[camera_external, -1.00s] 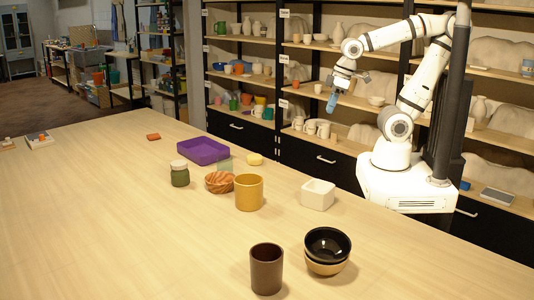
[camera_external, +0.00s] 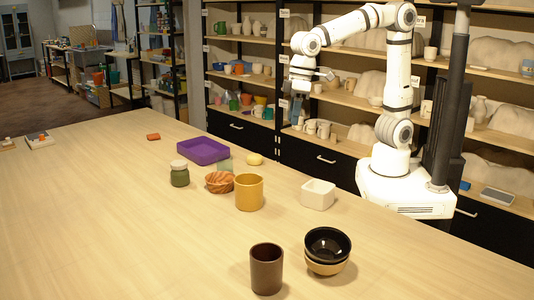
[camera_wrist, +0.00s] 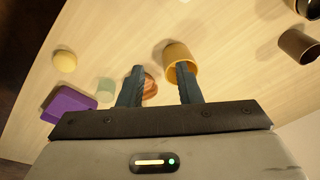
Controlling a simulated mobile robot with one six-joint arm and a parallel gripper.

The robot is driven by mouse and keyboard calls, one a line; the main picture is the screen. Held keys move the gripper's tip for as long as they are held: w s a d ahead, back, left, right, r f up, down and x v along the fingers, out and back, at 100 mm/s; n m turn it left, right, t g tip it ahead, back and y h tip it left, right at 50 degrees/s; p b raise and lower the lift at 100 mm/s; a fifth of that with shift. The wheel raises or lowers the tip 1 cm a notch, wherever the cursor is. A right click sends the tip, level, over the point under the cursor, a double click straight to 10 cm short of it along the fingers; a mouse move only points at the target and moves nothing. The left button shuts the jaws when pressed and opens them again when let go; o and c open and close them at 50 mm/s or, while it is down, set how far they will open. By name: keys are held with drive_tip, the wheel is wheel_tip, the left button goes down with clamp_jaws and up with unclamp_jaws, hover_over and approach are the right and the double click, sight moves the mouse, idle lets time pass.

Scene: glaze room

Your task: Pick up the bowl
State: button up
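A striped wooden bowl (camera_external: 219,182) sits on the table between a green jar and a mustard cup. A black bowl (camera_external: 327,243) rests in a tan bowl (camera_external: 326,268) near the front. My gripper (camera_external: 297,118) is above and beyond the table's far edge, pointing down, clear of all bowls. In the wrist view my gripper (camera_wrist: 160,75) is open and empty, its two blue fingers apart. The wooden bowl (camera_wrist: 149,88) shows between them, partly hidden by the left finger. The black bowl (camera_wrist: 309,7) is cut off at the top right.
A mustard cup (camera_external: 249,193) stands right beside the wooden bowl. The green jar (camera_external: 180,174), purple tray (camera_external: 203,151), yellow ball (camera_external: 255,159), white square dish (camera_external: 318,195) and dark brown cup (camera_external: 266,270) are around. The table's left front is clear. Shelves (camera_external: 350,100) stand behind.

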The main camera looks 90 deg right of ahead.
drive_tip(key=a+f+n+g+b, duration=0.1)
drive_tip(key=a+f, duration=0.1)
drive_tip(key=a, duration=0.7)
drive_tip(key=a+f, duration=0.3)
drive_tip(key=a, duration=0.6)
drive_tip(key=b, duration=0.1)
hover_over(321, 229)
drive_tip(key=shift+n+g, duration=0.3)
drive_tip(key=shift+g, duration=0.1)
wheel_tip(321, 229, down, 5)
drive_tip(key=shift+s+f, duration=0.25)
drive_tip(key=shift+f, duration=0.25)
drive_tip(key=f+p, duration=0.1)
drive_tip(key=f, duration=0.6)
drive_tip(key=shift+w, duration=0.2)
drive_tip(key=shift+d, duration=0.1)
clamp_jaws()
